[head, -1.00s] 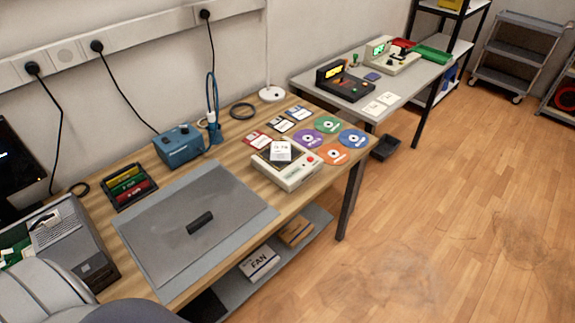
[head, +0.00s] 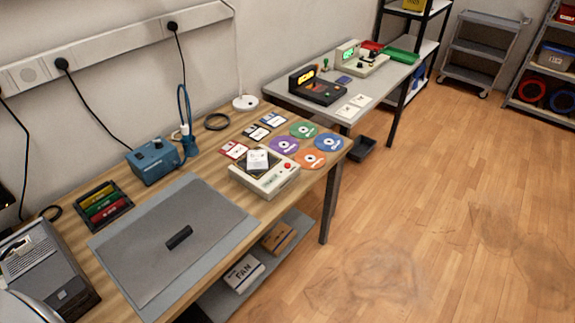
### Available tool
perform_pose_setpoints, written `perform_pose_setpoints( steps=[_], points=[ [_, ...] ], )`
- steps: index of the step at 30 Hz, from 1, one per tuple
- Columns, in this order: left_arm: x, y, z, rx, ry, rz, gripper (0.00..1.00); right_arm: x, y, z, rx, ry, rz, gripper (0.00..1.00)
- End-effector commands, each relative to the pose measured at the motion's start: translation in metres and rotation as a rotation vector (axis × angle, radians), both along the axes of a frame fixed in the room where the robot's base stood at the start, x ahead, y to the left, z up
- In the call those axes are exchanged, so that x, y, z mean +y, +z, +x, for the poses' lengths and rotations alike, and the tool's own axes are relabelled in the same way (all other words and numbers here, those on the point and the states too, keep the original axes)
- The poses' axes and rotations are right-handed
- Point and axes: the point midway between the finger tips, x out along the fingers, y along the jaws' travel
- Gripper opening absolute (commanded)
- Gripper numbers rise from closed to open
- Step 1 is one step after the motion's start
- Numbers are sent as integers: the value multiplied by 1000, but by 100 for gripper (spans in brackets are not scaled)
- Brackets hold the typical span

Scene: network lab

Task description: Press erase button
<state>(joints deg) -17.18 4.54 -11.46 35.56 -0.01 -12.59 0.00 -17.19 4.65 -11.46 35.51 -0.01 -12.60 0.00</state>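A cream box-shaped device (head: 264,181) sits near the right end of the wooden table, with a red button (head: 288,166) on its top right. A small white block (head: 257,159) rests on its dark top. A black device (head: 318,90) with a lit yellow display and small buttons stands on the grey table behind. A cream device (head: 362,63) with a green display stands beyond it. Labels are too small to read, so I cannot tell which button is erase. Neither gripper is in view.
The wooden table (head: 205,158) also bears a grey mat (head: 150,255) with a small black block (head: 179,237), a blue box (head: 153,163), floppy disks and several coloured discs (head: 312,159). A black bin (head: 362,148) stands on the floor under the grey table. The wooden floor (head: 450,220) at right is open.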

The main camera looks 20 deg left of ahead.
Motion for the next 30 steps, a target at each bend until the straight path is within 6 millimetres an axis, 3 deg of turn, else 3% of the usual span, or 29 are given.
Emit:
perform_pose_setpoints(
  steps=[1, 6, 30],
  points=[
    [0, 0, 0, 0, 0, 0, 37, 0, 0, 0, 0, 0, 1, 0],
    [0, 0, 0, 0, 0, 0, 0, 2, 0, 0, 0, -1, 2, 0],
    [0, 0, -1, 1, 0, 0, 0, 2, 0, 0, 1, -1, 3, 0]
  ],
)
